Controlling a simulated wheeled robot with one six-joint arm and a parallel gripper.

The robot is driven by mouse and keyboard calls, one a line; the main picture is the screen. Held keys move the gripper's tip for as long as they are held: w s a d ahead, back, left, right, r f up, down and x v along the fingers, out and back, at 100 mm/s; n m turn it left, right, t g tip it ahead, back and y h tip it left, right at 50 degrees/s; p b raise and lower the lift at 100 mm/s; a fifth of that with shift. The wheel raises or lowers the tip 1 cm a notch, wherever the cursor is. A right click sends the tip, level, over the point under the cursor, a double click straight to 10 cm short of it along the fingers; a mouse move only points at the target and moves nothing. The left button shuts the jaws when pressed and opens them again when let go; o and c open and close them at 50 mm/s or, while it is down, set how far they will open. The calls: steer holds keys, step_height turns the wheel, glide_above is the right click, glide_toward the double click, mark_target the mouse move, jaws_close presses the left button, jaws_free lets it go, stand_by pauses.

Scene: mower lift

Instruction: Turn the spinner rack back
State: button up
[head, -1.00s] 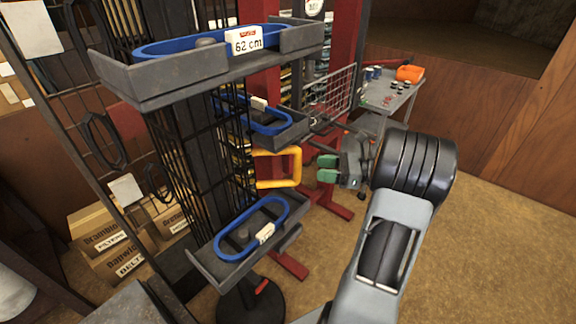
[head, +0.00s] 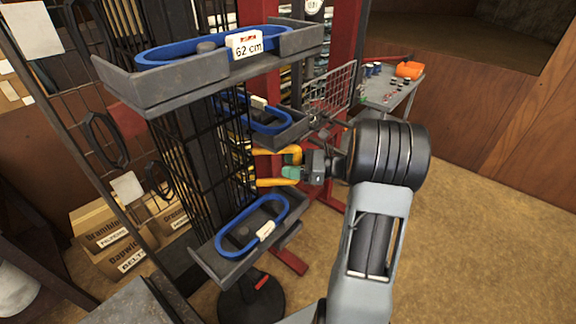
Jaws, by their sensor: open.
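The spinner rack (head: 200,165) is a dark wire column with grey trays on a round black base. Its top tray (head: 170,95) holds a blue belt (head: 205,46) tagged "62 cm". A middle tray (head: 287,133) and a lower tray (head: 232,270) hold blue belts too.
A red post (head: 345,60) and a wire basket (head: 330,92) stand close behind my gripper. A grey side table (head: 398,90) bears an orange item (head: 409,69) and small parts. Cardboard boxes (head: 110,235) sit at left. The floor (head: 480,240) at right is clear.

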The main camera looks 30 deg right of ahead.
jaws_close()
